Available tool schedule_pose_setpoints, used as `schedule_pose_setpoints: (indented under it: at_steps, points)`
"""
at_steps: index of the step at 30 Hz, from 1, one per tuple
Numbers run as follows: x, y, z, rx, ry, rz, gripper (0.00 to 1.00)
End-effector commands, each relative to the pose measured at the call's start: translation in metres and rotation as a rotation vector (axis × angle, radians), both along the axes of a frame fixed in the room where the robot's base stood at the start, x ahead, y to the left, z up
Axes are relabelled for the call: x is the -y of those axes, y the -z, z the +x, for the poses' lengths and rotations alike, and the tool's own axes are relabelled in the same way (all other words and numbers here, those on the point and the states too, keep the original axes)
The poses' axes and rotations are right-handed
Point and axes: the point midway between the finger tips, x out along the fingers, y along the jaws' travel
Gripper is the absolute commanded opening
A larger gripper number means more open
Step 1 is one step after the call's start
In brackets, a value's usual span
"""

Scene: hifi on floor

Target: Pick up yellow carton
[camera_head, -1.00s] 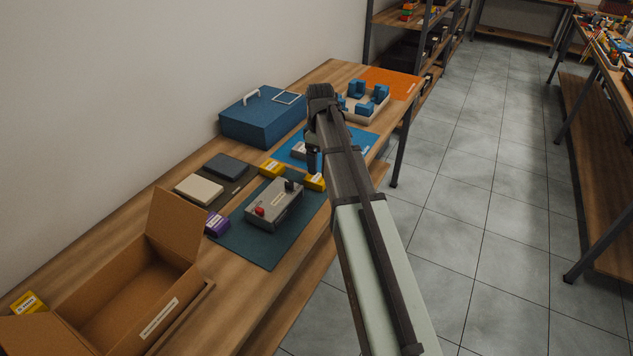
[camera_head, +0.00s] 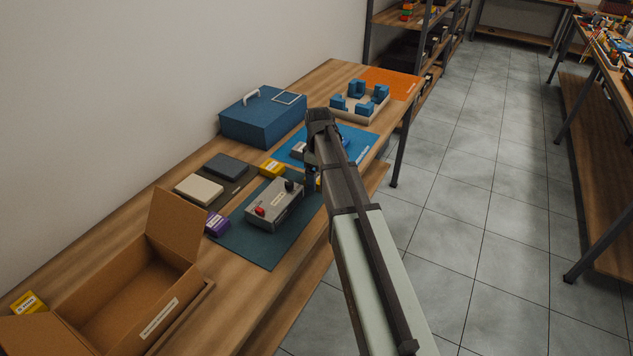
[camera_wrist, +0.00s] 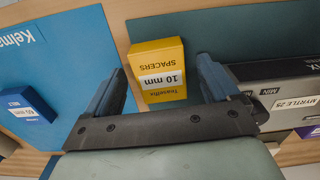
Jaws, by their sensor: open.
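A yellow carton (camera_wrist: 158,62) labelled "10 mm SPACERS" sits between the fingers of my gripper (camera_wrist: 160,80) in the wrist view, towards and beyond their tips. The fingers are open, one on each side of it, and I cannot tell whether they touch it. In the head view my gripper (camera_head: 311,186) hangs low over the right end of the teal mat and hides most of a yellow carton (camera_head: 318,184) there. Another yellow carton (camera_head: 271,168) lies to the left, between the teal and blue mats.
A grey control box (camera_head: 274,204) with a red knob stands on the teal mat (camera_head: 252,247), close to my gripper. A purple carton (camera_head: 216,223) and an open cardboard box (camera_head: 188,288) are nearer. A small blue box (camera_wrist: 28,106) lies on the blue mat (camera_wrist: 62,60).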

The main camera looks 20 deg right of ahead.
Motion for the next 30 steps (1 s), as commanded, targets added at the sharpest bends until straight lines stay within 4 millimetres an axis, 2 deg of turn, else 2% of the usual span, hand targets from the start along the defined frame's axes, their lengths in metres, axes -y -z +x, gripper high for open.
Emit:
schedule_pose_setpoints:
  at_steps: [4, 23, 30]
  points:
    - [0.0001, -0.0003, 0.0000, 0.000, 0.000, 0.000, 0.87]
    - [0.0001, -0.0004, 0.0000, 0.000, 0.000, 0.000, 0.27]
    - [0.0001, -0.0014, 0.0001, 0.000, 0.000, 0.000, 0.27]
